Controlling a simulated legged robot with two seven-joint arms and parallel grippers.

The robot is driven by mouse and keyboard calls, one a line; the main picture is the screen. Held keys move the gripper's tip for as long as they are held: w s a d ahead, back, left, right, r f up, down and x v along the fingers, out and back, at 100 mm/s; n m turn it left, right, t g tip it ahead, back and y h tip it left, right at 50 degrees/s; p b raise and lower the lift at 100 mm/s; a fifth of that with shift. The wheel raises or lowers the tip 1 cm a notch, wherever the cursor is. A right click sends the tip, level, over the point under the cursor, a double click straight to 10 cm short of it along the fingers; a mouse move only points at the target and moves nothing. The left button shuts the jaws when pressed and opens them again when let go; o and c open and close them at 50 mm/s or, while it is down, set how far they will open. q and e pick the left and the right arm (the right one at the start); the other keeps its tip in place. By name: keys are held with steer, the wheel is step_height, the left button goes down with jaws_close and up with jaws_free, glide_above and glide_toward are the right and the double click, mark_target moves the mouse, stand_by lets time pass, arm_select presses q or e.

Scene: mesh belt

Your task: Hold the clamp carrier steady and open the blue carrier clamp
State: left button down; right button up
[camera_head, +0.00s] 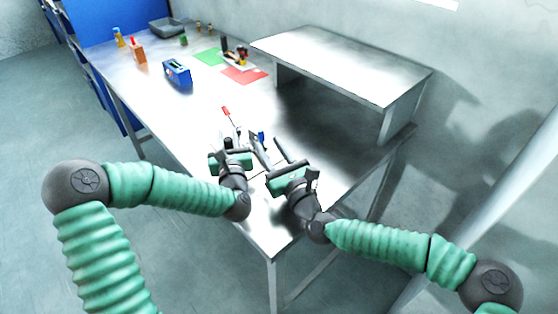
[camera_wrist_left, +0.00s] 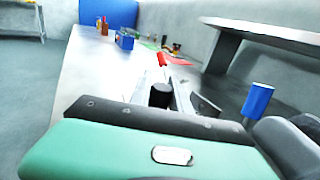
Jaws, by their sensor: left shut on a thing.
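The blue carrier clamp (camera_head: 261,136) shows as a small blue upright piece near the table's front end. It is larger in the left wrist view (camera_wrist_left: 257,100), to the right of my left gripper. The grey metal clamp carrier (camera_wrist_left: 183,100) lies ahead of that gripper, partly hidden by it. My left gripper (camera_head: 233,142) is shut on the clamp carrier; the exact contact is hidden. My right gripper (camera_head: 268,143) is close beside it on the right, its two dark fingers spread, with the blue clamp near their tips. I cannot see the right fingers touching it.
A raised metal shelf (camera_head: 340,62) stands at the right. A blue box (camera_head: 177,74), green mat (camera_head: 211,57), red mat (camera_head: 244,76) and grey bin (camera_head: 167,27) are farther back. The table's middle is clear.

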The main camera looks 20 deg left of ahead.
mark_target(262, 134)
steer(key=v, duration=0.7)
steer(key=shift+s+d+f, duration=0.1)
steer(key=shift+s+d, duration=0.05)
steer(key=shift+d, duration=0.1)
steer(key=s+a+r+n+g+y, duration=0.1)
steer(key=s+a+r+n+g, duration=0.25)
steer(key=n, duration=0.95)
steer(key=s+a+r+n+g, duration=0.2)
steer(key=a+r+n+g, duration=0.15)
steer(key=n, duration=0.85)
steer(key=w+d+n+t+h, duration=0.4)
steer(key=w+d+n+h, duration=0.15)
steer(key=n, duration=0.55)
steer(key=shift+g+h, duration=0.25)
steer(key=shift+g, duration=0.05)
steer(key=x, duration=1.2)
steer(key=shift+w+a, duration=0.2)
steer(key=shift+w, duration=0.2)
